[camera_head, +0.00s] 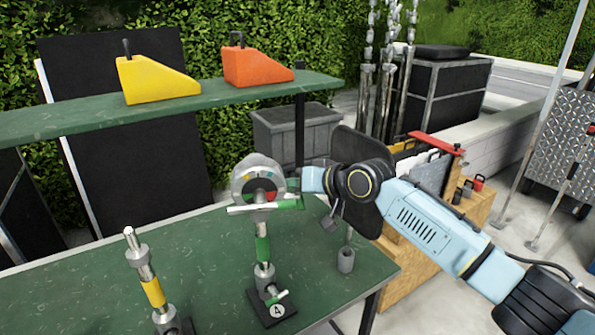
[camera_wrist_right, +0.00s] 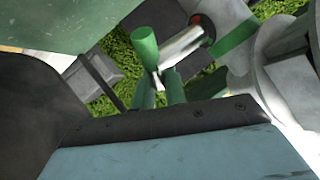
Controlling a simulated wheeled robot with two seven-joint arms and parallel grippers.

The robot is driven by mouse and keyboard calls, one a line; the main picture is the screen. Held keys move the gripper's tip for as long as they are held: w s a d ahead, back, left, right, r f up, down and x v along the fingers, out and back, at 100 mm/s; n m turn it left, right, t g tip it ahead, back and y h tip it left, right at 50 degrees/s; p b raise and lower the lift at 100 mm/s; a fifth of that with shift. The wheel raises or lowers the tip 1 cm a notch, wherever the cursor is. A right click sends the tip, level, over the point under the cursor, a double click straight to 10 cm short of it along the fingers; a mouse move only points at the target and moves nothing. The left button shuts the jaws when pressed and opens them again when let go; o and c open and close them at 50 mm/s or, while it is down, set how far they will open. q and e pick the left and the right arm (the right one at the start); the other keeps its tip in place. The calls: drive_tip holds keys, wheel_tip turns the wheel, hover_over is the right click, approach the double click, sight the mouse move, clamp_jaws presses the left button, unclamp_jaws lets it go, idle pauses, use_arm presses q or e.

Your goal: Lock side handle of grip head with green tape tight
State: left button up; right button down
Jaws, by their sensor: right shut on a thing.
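The grip head with green tape (camera_head: 258,180) is a round grey disc on a green-taped stand (camera_head: 262,249) marked 4. Its side handle (camera_head: 245,209) is a pale metal bar running sideways below the disc, with green at its right end. In the right wrist view the handle (camera_wrist_right: 182,46) appears as a silver rod with a green end piece. My right gripper (camera_head: 299,193) comes in from the right and is shut on the side handle near its green end; its fingertips (camera_wrist_right: 160,90) are partly hidden in the head view. My left gripper is not in view.
A yellow-taped stand (camera_head: 151,291) is at the left on the green table (camera_head: 205,265). A grey cylinder (camera_head: 346,260) is at the table's right edge. A green shelf (camera_head: 60,121) behind carries a yellow wedge (camera_head: 155,82) and an orange wedge (camera_head: 255,69).

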drive_tip(key=shift+f+g+p, duration=0.1)
drive_tip(key=shift+g+p, duration=0.3)
drive_tip(key=shift+f, duration=0.1)
drive_tip(key=c, duration=1.4)
unclamp_jaws()
drive_tip(key=shift+c, duration=0.2)
drive_tip(key=b+v, duration=0.1)
drive_tip(key=v, duration=1.2)
drive_tip(key=shift+r, duration=0.35)
